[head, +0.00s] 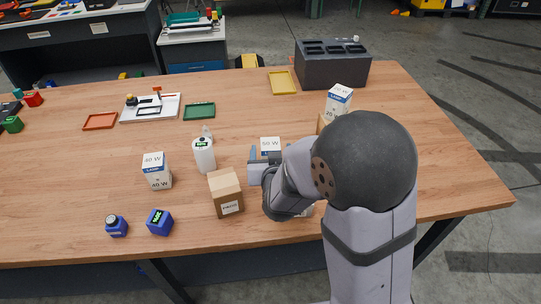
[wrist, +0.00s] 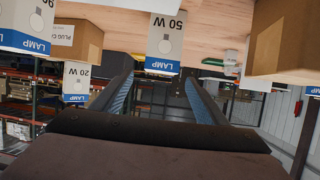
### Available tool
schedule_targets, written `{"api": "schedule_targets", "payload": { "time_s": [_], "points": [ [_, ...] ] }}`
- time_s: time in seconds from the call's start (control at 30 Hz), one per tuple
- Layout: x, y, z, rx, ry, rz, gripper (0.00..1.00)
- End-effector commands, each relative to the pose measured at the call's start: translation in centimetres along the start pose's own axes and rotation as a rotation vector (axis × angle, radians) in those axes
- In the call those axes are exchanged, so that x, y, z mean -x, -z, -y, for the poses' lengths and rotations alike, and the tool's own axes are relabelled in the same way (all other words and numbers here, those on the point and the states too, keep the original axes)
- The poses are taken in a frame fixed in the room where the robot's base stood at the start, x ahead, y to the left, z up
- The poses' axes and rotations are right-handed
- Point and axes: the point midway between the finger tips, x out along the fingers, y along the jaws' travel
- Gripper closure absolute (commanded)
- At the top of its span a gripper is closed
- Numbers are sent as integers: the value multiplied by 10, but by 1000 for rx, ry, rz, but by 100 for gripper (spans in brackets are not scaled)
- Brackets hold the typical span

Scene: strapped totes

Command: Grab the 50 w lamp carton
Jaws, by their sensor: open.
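The 50 W lamp carton (head: 270,144) is a white box with a blue LAMP band, standing on the table near the middle. It also shows upside down in the wrist view (wrist: 166,40), above the gap between my fingers. My gripper (head: 267,155) is at the near side of this carton, with a finger towards each side of it. In the wrist view my gripper (wrist: 160,80) is open with nothing between the fingers. My arm hides part of the carton's right and lower side in the head view.
A brown box (head: 226,193) and white bottle (head: 204,155) stand left of my gripper. A 40 W carton (head: 156,171) stands further left, a 20 W carton (head: 338,99) behind right. Another lamp carton (wrist: 25,27) and a plug box (wrist: 78,40) show left in the wrist view.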

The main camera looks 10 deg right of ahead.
Motion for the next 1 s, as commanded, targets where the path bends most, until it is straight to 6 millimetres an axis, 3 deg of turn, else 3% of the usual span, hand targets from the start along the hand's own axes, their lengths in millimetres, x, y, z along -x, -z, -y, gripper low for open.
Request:
{"api": "schedule_targets", "payload": {
  "time_s": [0.43, 0.8, 1.0],
  "points": [
    [-17, 0, 0, -1, -1, 2, 33],
    [-53, -1, 0, -2, -1, 2, 33],
    [-62, -2, 0, -2, 0, 2, 33]
  ]
}}
